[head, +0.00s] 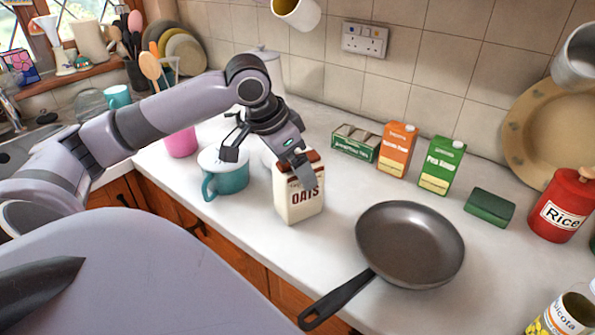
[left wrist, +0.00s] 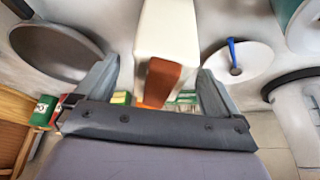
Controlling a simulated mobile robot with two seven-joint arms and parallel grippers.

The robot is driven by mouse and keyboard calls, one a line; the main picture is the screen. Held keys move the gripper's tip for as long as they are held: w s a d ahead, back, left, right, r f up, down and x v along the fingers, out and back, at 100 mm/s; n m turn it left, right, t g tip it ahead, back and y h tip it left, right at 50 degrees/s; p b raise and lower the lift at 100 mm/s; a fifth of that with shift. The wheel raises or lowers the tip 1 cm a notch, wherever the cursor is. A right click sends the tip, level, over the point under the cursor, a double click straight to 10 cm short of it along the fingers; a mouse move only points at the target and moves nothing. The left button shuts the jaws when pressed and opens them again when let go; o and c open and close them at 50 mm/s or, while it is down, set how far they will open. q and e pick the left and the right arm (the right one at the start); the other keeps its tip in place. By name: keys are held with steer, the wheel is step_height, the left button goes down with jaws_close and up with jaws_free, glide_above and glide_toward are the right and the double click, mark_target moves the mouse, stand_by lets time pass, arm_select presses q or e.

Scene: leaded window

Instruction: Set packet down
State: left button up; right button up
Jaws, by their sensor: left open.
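The oats packet (head: 297,206), cream with a brown top and "OATS" lettering, stands upright on the white worktop (head: 230,222), left of the frying pan. In the left wrist view the packet (left wrist: 168,35) lies between the two fingers. My left gripper (head: 268,166) is open at the packet's upper part. One finger overlaps the packet's top right in the head view, and the other is out to its left. In the left wrist view the gripper (left wrist: 158,82) shows a clear gap on the packet's left side and a narrow one on its right. My right gripper is not in view.
A teal mug (head: 226,180) stands close left of the packet. A frying pan (head: 410,245) lies to its right, handle toward the front edge. Green (head: 441,165) and orange (head: 397,150) cartons stand behind. A red rice tin (head: 562,205) is far right.

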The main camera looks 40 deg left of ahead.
arm_select(q)
steer(key=v, duration=0.9)
steer(key=shift+r, duration=0.15)
